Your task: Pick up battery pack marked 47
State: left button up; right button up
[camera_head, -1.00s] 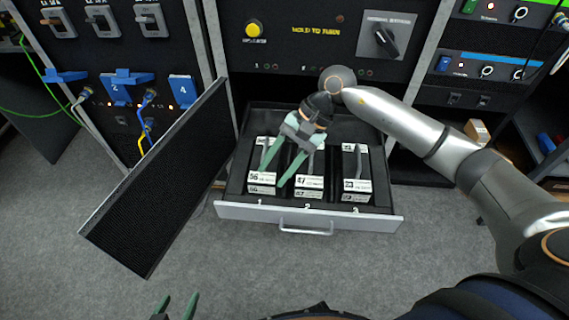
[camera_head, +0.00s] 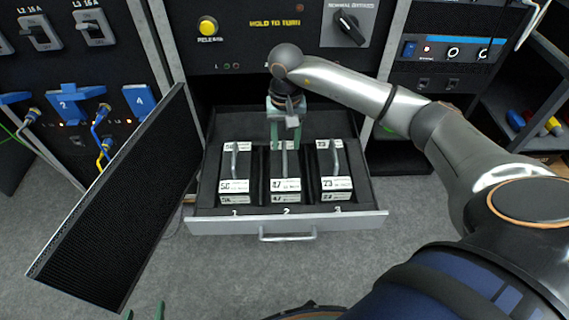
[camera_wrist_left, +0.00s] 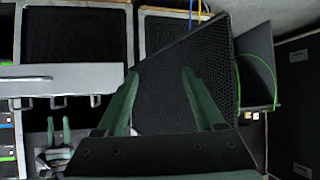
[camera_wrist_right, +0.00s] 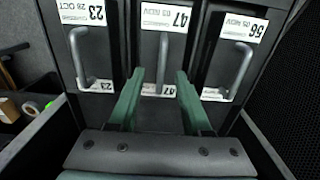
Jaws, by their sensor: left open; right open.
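The battery pack marked 47 (camera_head: 286,184) sits in the middle slot of the open drawer, slot 2, with a grey handle on top. It also shows in the right wrist view (camera_wrist_right: 165,45). My right gripper (camera_head: 288,146) is open and empty above the back part of this pack. In the right wrist view its fingers (camera_wrist_right: 160,72) stand on either side of the pack's handle; contact cannot be told. My left gripper (camera_head: 144,310) is open and empty, low at the bottom edge, away from the drawer. It also shows in the left wrist view (camera_wrist_left: 160,72).
Packs marked 56 (camera_head: 234,186) and 23 (camera_wrist_right: 97,14) flank it closely. The drawer (camera_head: 345,225) has a front handle. A dark mesh panel (camera_head: 120,205) stands open at left. A control panel with a yellow button (camera_head: 208,26) is above. Grey floor is clear in front.

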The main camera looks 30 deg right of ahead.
aim_at(285, 154)
jog(key=f, duration=0.4)
jog(key=shift+w+f+b, duration=0.2)
jog(key=shift+f+b, duration=0.15)
grip_shut()
pick_arm(q)
jog(key=w+r, duration=0.1)
jog(key=r+t, duration=0.1)
jog(key=r, duration=0.1)
jog(key=w+r+t, duration=0.1)
jog(key=shift+w+r, duration=0.15)
jog(key=shift+w, duration=0.2)
pick_arm(e)
jog(key=shift+w+r, duration=0.1)
jog(key=shift+r, duration=0.05)
dwell(0.4)
